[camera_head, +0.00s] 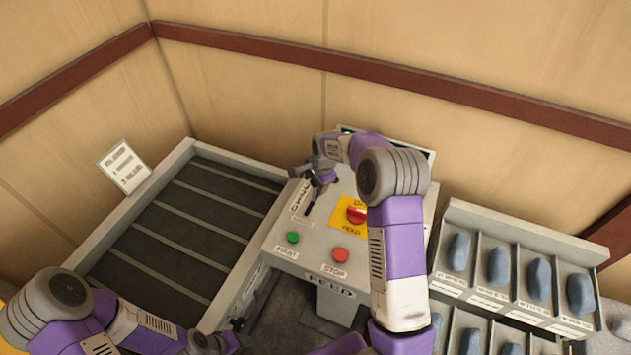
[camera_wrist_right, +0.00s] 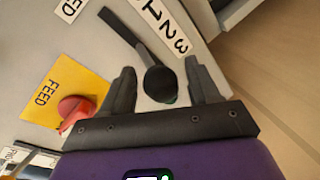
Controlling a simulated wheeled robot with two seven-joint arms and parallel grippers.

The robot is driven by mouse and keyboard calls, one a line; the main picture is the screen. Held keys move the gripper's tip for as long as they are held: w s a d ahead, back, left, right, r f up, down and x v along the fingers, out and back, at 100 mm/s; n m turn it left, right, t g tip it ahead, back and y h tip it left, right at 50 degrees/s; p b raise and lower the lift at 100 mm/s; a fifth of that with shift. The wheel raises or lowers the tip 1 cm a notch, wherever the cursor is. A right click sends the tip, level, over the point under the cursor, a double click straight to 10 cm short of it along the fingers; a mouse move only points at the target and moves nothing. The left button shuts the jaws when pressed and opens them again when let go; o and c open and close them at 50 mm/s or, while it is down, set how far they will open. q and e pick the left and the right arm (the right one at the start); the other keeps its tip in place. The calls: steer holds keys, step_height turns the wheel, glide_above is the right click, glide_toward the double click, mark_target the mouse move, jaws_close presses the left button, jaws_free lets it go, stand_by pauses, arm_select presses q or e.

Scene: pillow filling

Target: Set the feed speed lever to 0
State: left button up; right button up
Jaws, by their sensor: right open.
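The feed speed lever shows in the right wrist view as a dark round knob (camera_wrist_right: 160,84) on a slanting shaft. Its slot (camera_wrist_right: 118,24) runs up and left from it, beside a white number strip (camera_wrist_right: 165,27) where 1, 2 and 3 are readable. The shaft stands near the strip's 3 end. My right gripper (camera_wrist_right: 158,70) is open, its fingers on either side of the knob; contact is unclear. In the head view the right gripper (camera_head: 319,180) covers the lever. My left gripper (camera_head: 240,328) is low in the head view, its jaws unclear.
The control panel has a green start button (camera_head: 293,238), a red stop button (camera_head: 340,254) and a red knob on a yellow plate (camera_head: 343,205). A dark conveyor (camera_head: 180,235) lies left. A grey rack (camera_head: 520,238) with several dark blue items stands right. Walls close the back.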

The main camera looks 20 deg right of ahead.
steer(key=shift+w, duration=0.1)
steer(key=c, duration=0.4)
jaws_close()
